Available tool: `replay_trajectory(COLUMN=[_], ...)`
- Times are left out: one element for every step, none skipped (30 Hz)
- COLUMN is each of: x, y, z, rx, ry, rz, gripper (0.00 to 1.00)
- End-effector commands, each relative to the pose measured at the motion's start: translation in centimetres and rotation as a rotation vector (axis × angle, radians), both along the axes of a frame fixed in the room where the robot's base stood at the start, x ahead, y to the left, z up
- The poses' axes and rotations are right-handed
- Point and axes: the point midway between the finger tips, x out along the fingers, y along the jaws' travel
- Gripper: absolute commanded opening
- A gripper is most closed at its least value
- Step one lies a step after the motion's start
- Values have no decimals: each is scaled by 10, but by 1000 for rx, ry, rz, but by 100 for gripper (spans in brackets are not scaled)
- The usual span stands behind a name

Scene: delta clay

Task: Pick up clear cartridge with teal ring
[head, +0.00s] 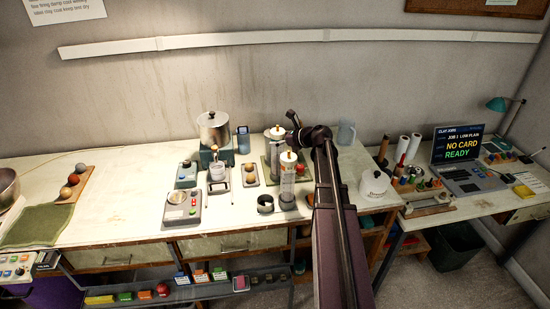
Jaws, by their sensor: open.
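Two upright clear cartridge-like cylinders stand on the bench in the head view. I cannot make out a teal ring on either at this size. My gripper (291,119) is at the end of my dark arm, small in the picture, and appears above and just right of the rear cylinder. It looks empty and open, apart from both cylinders.
A dark ring-shaped cup (265,204) stands left of the front cylinder. A scale-like device (182,207), a metal pot (213,129) and a small tray with a ball (250,174) are further left. A white kettle-like vessel (374,188) stands right. The bench's left middle is clear.

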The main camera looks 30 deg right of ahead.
Motion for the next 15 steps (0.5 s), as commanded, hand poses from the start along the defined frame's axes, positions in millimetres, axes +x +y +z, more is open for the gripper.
replay_trajectory(x=[0, 0, 0, 0, 0, 0, 0, 0, 0, 0, 0, 0, 0, 0, 0], y=[0, 0, 0, 0, 0, 0, 0, 0, 0, 0, -1, -1, -1, -1, -1], z=[0, 0, 0, 0, 0, 0, 0, 0, 0, 0, 0, 0, 0, 0, 0], rx=[0, 0, 0, 0, 0, 0, 0, 0, 0, 0, 0, 0, 0, 0, 0], ry=[0, 0, 0, 0, 0, 0, 0, 0, 0, 0, 0, -1, -1, -1, 0], rz=[0, 0, 0, 0, 0, 0, 0, 0, 0, 0, 0, -1, -1, -1, -1], gripper=[100, 97, 85, 76, 67, 55, 46, 38, 26, 17, 8, 8, 8, 8, 8])
